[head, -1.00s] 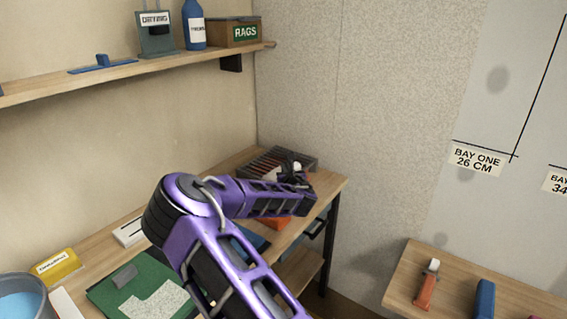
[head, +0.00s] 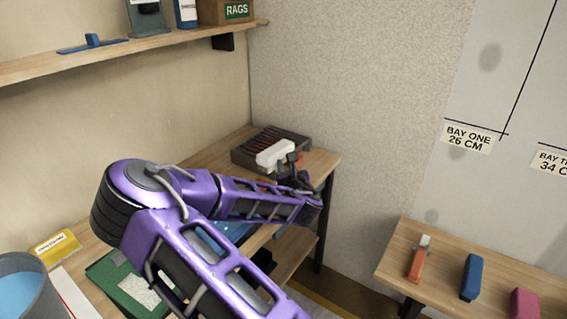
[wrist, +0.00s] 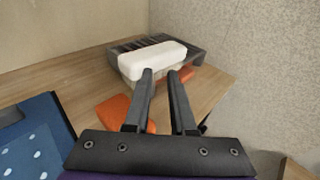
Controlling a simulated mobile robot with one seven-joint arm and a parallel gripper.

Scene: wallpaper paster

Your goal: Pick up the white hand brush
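The white hand brush (head: 275,153) shows as a pale, rounded block at the front of a dark slotted rack (head: 243,161) on the workbench. In the wrist view, the brush (wrist: 150,60) lies crosswise just beyond my fingertips. My gripper (wrist: 163,72) is open, with a clear gap between its two fingers and nothing in it. The fingers point at the brush's near side, and I cannot tell whether they touch it. In the head view, my gripper (head: 287,164) is at the brush's right end, partly hidden by my arm.
An orange item (wrist: 118,112) lies on the bench below my left finger. A blue dotted item (wrist: 35,140) is at the left. A shelf (head: 130,48) runs above the bench. A second bench (head: 400,250) at right holds several small tools. The textured wall (head: 340,100) stands close behind the rack.

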